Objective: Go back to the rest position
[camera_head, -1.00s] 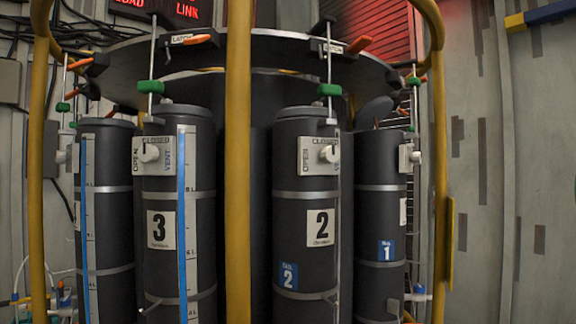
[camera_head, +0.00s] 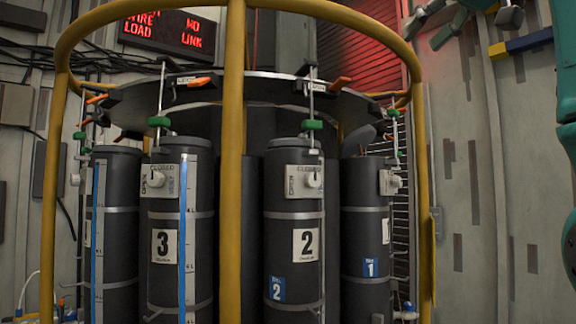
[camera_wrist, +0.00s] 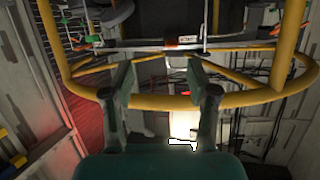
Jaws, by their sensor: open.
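My gripper (camera_wrist: 158,78) is open and empty in the wrist view, its two dark fingers apart. Behind the fingers in that view is the yellow tube ring (camera_wrist: 160,102) of the cage; I cannot tell the distance between them. In the head view, part of my teal arm (camera_head: 567,130) shows at the right edge and upper right corner, to the right of the cage.
A yellow tube cage (camera_head: 235,110) surrounds several dark cylinders, including cylinder 3 (camera_head: 163,215) and cylinder 2 (camera_head: 293,205). Orange-handled latches line the round plate (camera_head: 235,90). A red-lettered sign (camera_head: 165,32) hangs behind. A grey wall (camera_head: 490,200) stands at right.

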